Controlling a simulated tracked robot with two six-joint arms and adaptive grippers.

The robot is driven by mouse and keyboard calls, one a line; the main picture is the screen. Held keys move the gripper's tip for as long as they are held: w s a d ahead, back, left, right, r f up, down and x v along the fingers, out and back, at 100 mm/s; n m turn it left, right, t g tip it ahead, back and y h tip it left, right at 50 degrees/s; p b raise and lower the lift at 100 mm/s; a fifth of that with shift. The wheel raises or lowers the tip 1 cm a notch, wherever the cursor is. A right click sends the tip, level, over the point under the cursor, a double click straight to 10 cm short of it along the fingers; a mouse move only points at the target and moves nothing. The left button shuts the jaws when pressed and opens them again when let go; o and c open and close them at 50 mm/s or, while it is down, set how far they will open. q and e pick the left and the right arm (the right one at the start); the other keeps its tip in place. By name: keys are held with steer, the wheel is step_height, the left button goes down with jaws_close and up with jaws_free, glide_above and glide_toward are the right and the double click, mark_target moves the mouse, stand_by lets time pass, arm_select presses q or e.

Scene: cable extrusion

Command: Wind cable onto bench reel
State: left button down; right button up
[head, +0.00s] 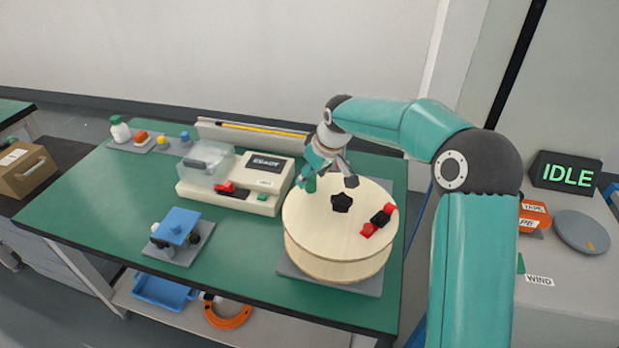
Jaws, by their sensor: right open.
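The bench reel (310,226) is a pale wooden drum lying flat on a grey base on the green bench. A black star-shaped knob (341,202) sits at the middle of its top flange. A red and black piece (378,219) sits on the flange near its right edge. My right gripper (327,182) is over the back of the reel's flange, beside the knob, open with nothing seen between its fingers. I cannot tell whether it touches the flange. No cable shows on the reel. My left gripper is not in view.
A white machine (262,181) with a clear cover stands left of the reel. A blue block on a grey plate (173,226) sits at the front left. An orange coil (229,313) lies on the lower shelf. A display (566,174) at right reads IDLE.

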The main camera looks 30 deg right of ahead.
steer(key=shift+x, duration=0.85)
steer(key=shift+s, duration=0.1)
jaws_close()
steer(key=shift+a, duration=0.1)
